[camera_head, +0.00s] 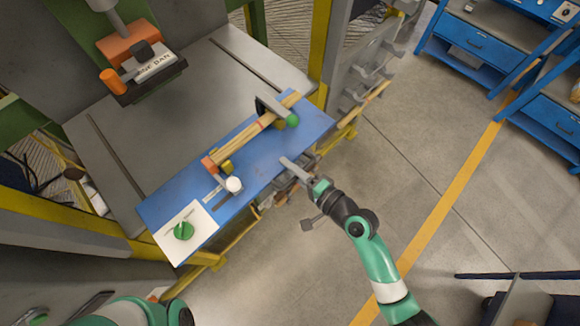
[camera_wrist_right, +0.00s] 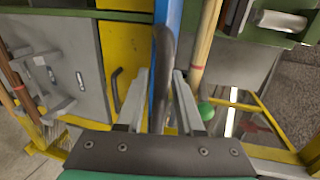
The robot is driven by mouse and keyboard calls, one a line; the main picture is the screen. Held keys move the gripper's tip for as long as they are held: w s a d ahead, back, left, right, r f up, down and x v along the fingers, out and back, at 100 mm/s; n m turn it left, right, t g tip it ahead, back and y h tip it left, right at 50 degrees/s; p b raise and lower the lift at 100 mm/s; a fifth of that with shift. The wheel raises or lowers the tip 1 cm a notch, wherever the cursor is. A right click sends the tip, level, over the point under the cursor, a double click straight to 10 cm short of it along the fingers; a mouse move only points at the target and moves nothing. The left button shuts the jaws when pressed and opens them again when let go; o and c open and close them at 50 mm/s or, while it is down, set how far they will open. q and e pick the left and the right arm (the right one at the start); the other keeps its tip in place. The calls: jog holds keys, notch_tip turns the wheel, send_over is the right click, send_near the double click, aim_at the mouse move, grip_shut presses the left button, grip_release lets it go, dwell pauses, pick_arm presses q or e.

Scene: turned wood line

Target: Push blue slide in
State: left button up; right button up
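The blue slide (camera_head: 262,160) is a long flat blue board along the front of the grey machine table. My right gripper (camera_head: 290,166) is at its front edge, right of the middle. In the right wrist view, the board shows edge-on as a blue strip (camera_wrist_right: 175,22). A dark grey bar (camera_wrist_right: 159,85), which looks like a handle, stands in front of it. My right gripper (camera_wrist_right: 158,85) is open there, with a finger on either side of the bar. Contact with the bar cannot be told. My left gripper is out of view; part of my left arm shows at bottom left.
A wooden rod (camera_head: 245,138) lies along the blue board between holders, near a green ball (camera_head: 292,120) and a white knob (camera_head: 234,185). A white panel with a green dial (camera_head: 183,231) is at its left end. Yellow posts (camera_head: 320,40) frame the machine.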

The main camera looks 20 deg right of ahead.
jog(key=c, duration=0.5)
jog(key=shift+r, duration=0.1)
grip_shut()
